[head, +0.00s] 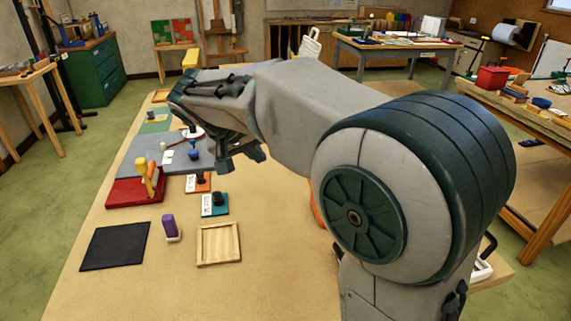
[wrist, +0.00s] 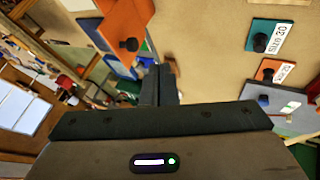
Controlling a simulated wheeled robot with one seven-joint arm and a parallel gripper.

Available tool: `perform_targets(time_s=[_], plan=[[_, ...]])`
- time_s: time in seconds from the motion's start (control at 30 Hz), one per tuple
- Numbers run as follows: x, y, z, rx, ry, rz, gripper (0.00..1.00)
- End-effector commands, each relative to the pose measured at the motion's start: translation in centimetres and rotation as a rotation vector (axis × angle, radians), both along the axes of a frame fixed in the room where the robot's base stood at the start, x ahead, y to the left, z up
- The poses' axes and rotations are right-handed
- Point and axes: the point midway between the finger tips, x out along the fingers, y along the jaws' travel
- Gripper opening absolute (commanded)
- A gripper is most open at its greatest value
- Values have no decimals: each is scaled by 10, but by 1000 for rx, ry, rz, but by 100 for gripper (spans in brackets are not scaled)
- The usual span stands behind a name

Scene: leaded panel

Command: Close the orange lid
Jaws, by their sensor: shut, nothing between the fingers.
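A large orange panel with a black knob, which looks like the orange lid (wrist: 122,22), is at the upper left of the wrist view. In the head view only an orange sliver (head: 318,208) shows beside my arm, which hides the rest. I cannot tell how far the lid stands open. My gripper (wrist: 158,70) is shut and empty, with its fingertips below and right of the knob in the wrist view, apart from it. In the head view my gripper (head: 238,160) hangs above the table near the grey board.
A teal plate (head: 214,208) and a small orange plate (head: 198,186), both knobbed and labelled, lie on the table (head: 275,260). A wooden tray (head: 218,262), purple-handled stamp (head: 169,227), black mat (head: 115,246), red base (head: 135,191) and grey board (head: 180,150) are nearby. The front table is clear.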

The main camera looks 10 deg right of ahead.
Motion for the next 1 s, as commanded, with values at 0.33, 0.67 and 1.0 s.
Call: perform_targets(time_s=[0.33, 0.67, 1.0], plan=[[20, -14, -27, -12, -11, -10, 0], [45, -50, -76, -10, -14, -10, 0], [45, -82, -75, -9, -16, -6, 0]])
